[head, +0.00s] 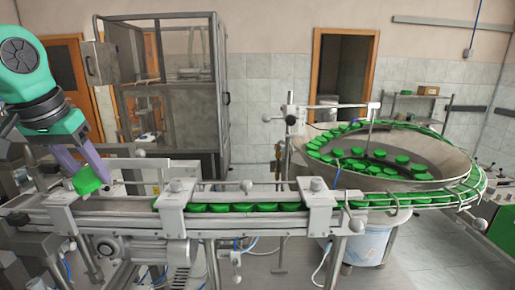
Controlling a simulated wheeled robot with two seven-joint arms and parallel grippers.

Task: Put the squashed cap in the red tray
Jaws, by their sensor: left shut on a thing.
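My left gripper (88,172), with purple fingers, is shut on a green cap (86,181) at the left of the head view. The cap is held above the left end of the conveyor and looks tilted. It is too small to tell its exact shape, and the fingers cover part of it. I cannot make out the red tray in this view. My right gripper is not in view.
A conveyor (258,222) runs across the front, with a row of green caps (230,207) on it. A round feeder bowl (440,160) with many caps stands at the right. A framed cabinet (165,90) stands behind the conveyor.

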